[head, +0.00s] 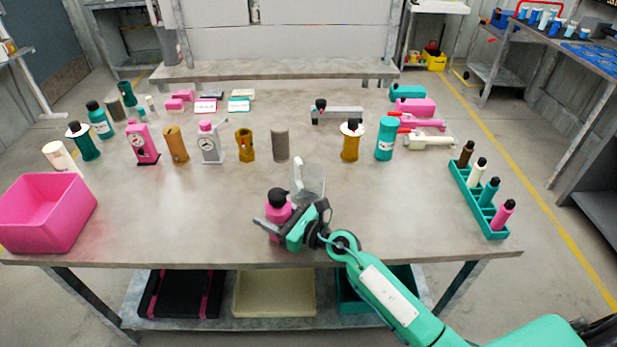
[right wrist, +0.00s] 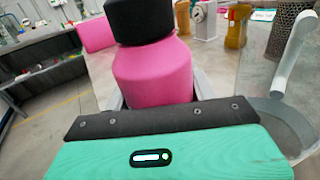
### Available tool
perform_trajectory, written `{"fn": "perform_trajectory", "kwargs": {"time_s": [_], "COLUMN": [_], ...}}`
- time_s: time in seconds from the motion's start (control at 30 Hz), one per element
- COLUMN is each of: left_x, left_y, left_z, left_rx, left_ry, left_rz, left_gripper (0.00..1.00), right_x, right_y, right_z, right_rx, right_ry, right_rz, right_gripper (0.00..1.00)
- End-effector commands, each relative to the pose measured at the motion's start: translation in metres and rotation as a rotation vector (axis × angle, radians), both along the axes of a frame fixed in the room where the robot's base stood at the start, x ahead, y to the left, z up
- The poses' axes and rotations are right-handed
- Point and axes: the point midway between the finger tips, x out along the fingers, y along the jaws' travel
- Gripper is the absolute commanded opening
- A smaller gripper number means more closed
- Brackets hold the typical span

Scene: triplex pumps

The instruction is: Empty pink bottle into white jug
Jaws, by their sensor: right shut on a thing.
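The pink bottle (head: 277,211) with a black top stands about upright near the table's front edge. It fills the middle of the right wrist view (right wrist: 152,75). My right gripper (head: 277,228) is shut on the bottle's body, a finger on each side. Whether its base touches the table is hidden. The jug (head: 309,180), see-through with a white handle, stands just behind and to the right of the bottle. In the right wrist view its handle (right wrist: 292,52) shows at the right edge. My left gripper is not in view.
A pink bin (head: 45,215) stands at the left edge. A teal rack (head: 478,203) with several small bottles stands at the right. Pump parts, gauges and bottles line the back of the table (head: 200,215). The table's middle left and middle right are clear.

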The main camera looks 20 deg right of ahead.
Motion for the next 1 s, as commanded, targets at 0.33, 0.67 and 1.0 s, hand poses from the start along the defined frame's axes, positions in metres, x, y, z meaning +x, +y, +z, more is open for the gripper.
{"fn": "perform_trajectory", "kwargs": {"time_s": [0.33,0.67,1.0], "left_x": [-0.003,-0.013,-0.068], "left_y": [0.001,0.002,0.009], "left_z": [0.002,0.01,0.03], "left_rx": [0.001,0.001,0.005], "left_ry": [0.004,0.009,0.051], "left_rz": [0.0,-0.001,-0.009], "left_gripper": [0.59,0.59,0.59], "right_x": [0.001,0.003,0.004], "right_y": [0.0,-0.003,-0.004], "right_z": [0.003,0.015,0.06], "right_rx": [0.036,0.151,0.228], "right_ry": [0.027,0.121,0.183], "right_rz": [-0.001,0.0,0.0], "right_gripper": [0.23,0.23,0.23]}}
